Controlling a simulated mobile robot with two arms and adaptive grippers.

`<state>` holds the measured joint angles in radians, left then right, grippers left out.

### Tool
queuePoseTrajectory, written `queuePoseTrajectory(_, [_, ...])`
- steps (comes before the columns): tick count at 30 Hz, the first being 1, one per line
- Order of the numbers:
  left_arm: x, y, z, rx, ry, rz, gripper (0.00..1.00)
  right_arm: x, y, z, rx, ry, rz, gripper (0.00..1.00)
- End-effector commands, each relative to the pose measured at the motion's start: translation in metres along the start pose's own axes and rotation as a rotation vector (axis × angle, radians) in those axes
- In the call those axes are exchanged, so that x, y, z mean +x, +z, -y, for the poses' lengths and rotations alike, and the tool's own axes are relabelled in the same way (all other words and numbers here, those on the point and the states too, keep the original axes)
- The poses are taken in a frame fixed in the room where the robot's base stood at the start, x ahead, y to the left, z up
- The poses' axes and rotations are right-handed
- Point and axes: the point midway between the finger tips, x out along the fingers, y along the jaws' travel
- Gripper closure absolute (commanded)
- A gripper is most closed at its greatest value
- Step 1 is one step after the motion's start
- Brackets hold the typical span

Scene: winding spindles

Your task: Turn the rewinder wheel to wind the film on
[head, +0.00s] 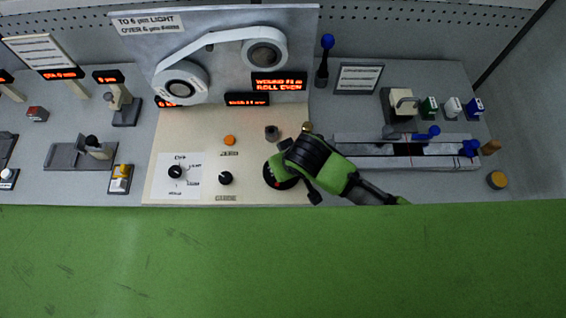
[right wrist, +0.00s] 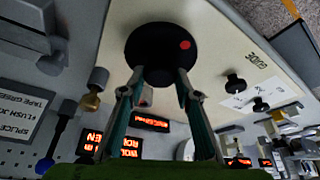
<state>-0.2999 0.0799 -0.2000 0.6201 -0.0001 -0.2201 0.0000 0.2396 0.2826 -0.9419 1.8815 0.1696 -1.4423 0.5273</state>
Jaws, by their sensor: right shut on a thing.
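The rewinder wheel is a dark disc (head: 270,177) on the beige panel, partly hidden by my right gripper in the head view. In the right wrist view the black wheel (right wrist: 150,40) shows a red dot on its right side. My right gripper (right wrist: 160,82) is shut on the wheel's middle, its two fingers at the near side of the disc. Its arm comes in from the right in the head view. The white film (head: 222,38) runs between two reels on the grey upright board. My left gripper is not in view.
A red display (head: 279,82) beside the reels has two lines of small text. Left of the wheel are a black knob (head: 225,178), a dial (head: 175,172) and an orange button (head: 229,140). A grey splice bar (head: 350,163) with blue-ended levers stands to the right.

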Motion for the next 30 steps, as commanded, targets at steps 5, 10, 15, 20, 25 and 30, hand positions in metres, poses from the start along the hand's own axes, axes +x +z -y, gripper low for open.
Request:
queuePoseTrajectory(5, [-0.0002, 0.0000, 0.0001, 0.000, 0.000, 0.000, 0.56, -0.0008, -0.0019, 0.0002, 0.026, 0.011, -0.004, 0.92])
queuePoseTrajectory(10, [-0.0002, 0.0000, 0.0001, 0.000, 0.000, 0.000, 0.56, -0.0009, -0.0020, 0.0001, 0.031, 0.013, -0.004, 0.92])
queuePoseTrajectory(15, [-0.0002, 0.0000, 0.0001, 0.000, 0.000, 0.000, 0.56, -0.0009, -0.0021, 0.0001, 0.030, 0.012, -0.004, 0.92])
queuePoseTrajectory(20, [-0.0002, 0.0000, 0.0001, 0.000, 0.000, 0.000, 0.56, -0.0008, -0.0018, 0.0001, 0.030, 0.012, -0.004, 0.53])
queuePoseTrajectory(25, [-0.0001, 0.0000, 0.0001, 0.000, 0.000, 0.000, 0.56, -0.0004, -0.0010, 0.0002, 0.029, 0.012, -0.002, 0.53])
queuePoseTrajectory(30, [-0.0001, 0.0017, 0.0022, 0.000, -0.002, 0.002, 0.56, -0.0014, -0.0007, 0.0003, 0.029, 0.012, -0.001, 0.53])
